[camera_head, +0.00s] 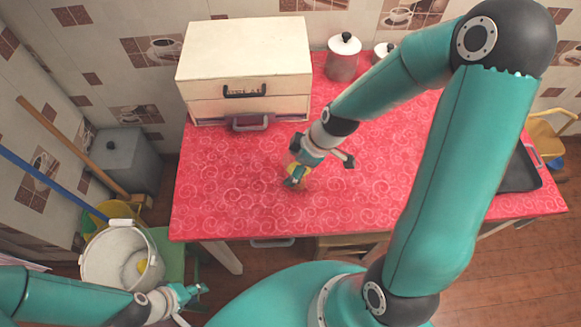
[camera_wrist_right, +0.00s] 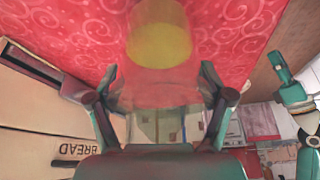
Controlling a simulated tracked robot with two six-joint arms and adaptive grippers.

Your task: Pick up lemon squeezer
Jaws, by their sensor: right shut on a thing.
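The lemon squeezer (camera_wrist_right: 160,78) looks like a see-through body with a yellow-green round part inside. It fills the upper middle of the right wrist view, between the two fingers of my right gripper (camera_wrist_right: 160,100), which is shut on it. In the head view, my right gripper (camera_head: 297,178) is over the middle of the red counter, and only a small yellowish bit of the squeezer (camera_head: 305,171) shows beside the fingers. I cannot tell whether the squeezer touches the counter. My left gripper (camera_head: 192,294) is low at the left, away from the counter; its opening is unclear.
A cream bread box (camera_head: 245,70) stands at the back left of the red counter (camera_head: 230,205). A lidded canister (camera_head: 343,58) and a smaller one (camera_head: 384,50) stand behind my right arm. A white bucket (camera_head: 112,255) is left of the counter. The counter's front left is clear.

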